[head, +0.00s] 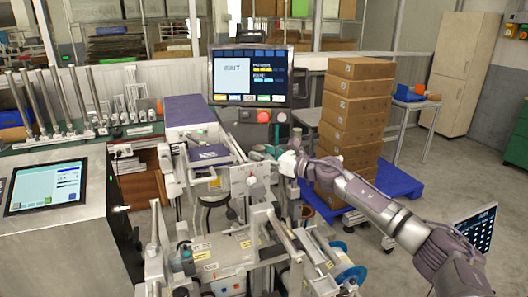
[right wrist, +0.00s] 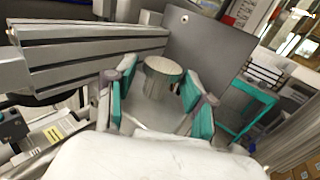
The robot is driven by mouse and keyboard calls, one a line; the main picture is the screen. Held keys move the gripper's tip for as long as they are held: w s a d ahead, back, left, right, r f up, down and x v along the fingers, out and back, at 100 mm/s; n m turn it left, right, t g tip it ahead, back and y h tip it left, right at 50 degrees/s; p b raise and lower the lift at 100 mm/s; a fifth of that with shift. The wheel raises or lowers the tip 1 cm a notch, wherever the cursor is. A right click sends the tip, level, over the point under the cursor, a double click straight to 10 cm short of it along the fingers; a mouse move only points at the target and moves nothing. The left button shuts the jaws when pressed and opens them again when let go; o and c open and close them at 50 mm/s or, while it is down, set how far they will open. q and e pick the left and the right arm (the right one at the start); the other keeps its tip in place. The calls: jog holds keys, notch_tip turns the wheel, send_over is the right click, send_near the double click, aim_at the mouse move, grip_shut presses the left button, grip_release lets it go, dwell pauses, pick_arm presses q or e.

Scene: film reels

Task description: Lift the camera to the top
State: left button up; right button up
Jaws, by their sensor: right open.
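My right gripper (head: 279,154) reaches in from the right over the middle of the machine (head: 225,180). In the right wrist view its teal-padded fingers (right wrist: 160,84) are open, one on each side of a short metal cylinder (right wrist: 163,70). The cylinder lies between the fingers; I cannot tell whether either pad touches it. A grey plate (right wrist: 208,48) stands right behind it, and a ribbed metal rail (right wrist: 95,50) runs to its left. I cannot make out for sure which part is the camera. My left gripper is not in view.
A monitor (head: 250,75) with a control box and red button (head: 263,116) stands behind the machine. Stacked cartons (head: 355,110) sit on a blue pallet (head: 398,180) at right. A touchscreen cabinet (head: 45,187) is at left. Rollers (head: 225,250) fill the front.

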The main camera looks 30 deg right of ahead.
grip_shut()
jog(key=r+p, duration=0.1)
jog(key=r, duration=0.2)
jog(key=r+p, duration=0.1)
jog(key=shift+d+r+p, duration=0.15)
jog(key=shift+d+p, duration=0.1)
jog(key=shift+p, duration=0.1)
jog(key=shift+r, duration=0.1)
jog(key=shift+a, duration=0.1)
jog(key=shift+c, duration=0.5)
grip_release()
jog(key=shift+o, duration=0.5)
jog(key=shift+f, duration=0.2)
